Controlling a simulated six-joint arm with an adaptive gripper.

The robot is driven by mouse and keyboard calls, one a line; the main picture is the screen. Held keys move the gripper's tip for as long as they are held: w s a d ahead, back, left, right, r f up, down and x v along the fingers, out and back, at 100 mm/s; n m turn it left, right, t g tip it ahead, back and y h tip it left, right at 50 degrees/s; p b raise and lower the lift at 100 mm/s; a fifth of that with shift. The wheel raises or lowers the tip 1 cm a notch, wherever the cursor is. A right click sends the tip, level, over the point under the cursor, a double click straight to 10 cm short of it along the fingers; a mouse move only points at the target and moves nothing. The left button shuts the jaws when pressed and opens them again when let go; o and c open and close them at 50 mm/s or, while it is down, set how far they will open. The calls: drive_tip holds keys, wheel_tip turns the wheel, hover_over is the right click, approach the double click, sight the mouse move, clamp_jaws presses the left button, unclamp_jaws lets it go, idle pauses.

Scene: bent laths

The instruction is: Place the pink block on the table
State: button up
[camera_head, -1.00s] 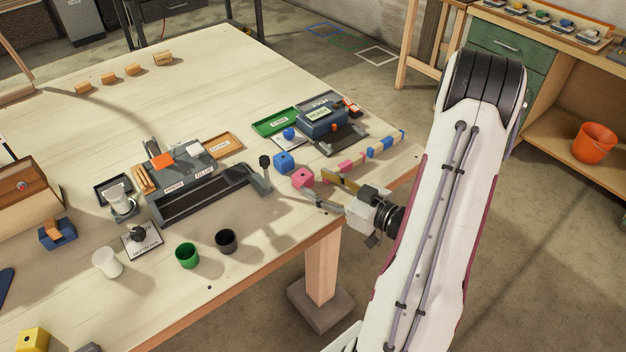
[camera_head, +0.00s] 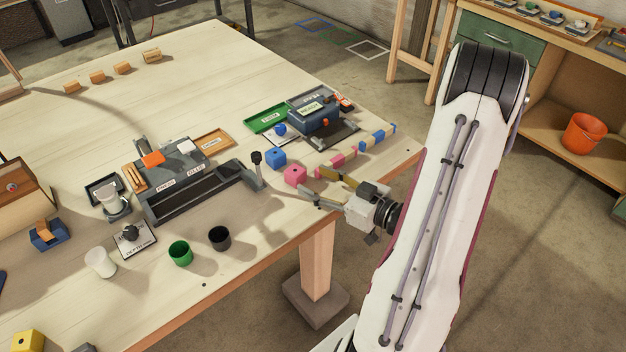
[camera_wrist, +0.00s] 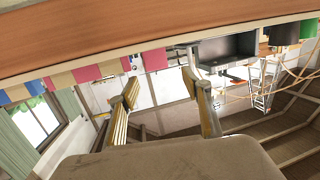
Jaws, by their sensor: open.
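My gripper (camera_head: 309,182) reaches in from the right, low at the table edge. Its two fingers are spread, with the tips just right of the pink block. In the wrist view my gripper (camera_wrist: 160,88) is open and empty, and the pink block (camera_wrist: 154,59) shows beyond the gap between the fingertips. I cannot tell whether a fingertip touches it.
Striped bent laths (camera_head: 340,158) lie behind my gripper along the right edge. A dark press-like device (camera_head: 195,180) stands to the left. A green cup (camera_head: 180,253) and a black cup (camera_head: 219,238) stand near the front edge. The table's far middle is clear.

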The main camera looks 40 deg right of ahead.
sight(292, 170)
drive_tip(key=shift+w+a+r+n+y, duration=0.15)
drive_tip(key=shift+w+r+n, duration=0.1)
drive_tip(key=shift+r, duration=0.35)
drive_tip(key=shift+w+a+r+n+y, duration=0.1)
drive_tip(key=shift+w+r+n, duration=0.1)
drive_tip(key=shift+r, duration=0.35)
drive_tip(key=shift+w+a+r+n+y, duration=0.15)
drive_tip(key=shift+w+r+n, duration=0.1)
drive_tip(key=shift+r, duration=0.35)
drive_tip(key=shift+w+a+r+g, duration=0.15)
drive_tip(key=shift+r+g, duration=0.3)
drive_tip(key=shift+g, duration=0.05)
drive_tip(key=shift+f+g+h, duration=0.2)
drive_tip(key=shift+g+h, duration=0.2)
drive_tip(key=shift+g, duration=0.1)
drive_tip(key=shift+s+d+f+m+g, duration=0.15)
drive_tip(key=shift+s+f+m+g, duration=0.15)
drive_tip(key=shift+f, duration=0.2)
drive_tip(key=shift+s+d+f+m+g, duration=0.1)
drive_tip(key=shift+s+d+f+m, duration=0.1)
drive_tip(key=shift+f+m, duration=0.25)
drive_tip(key=shift+w, duration=0.1)
drive_tip(key=shift+x, duration=1.25)
drive_tip(key=shift+f, duration=0.1)
drive_tip(key=shift+w, duration=0.1)
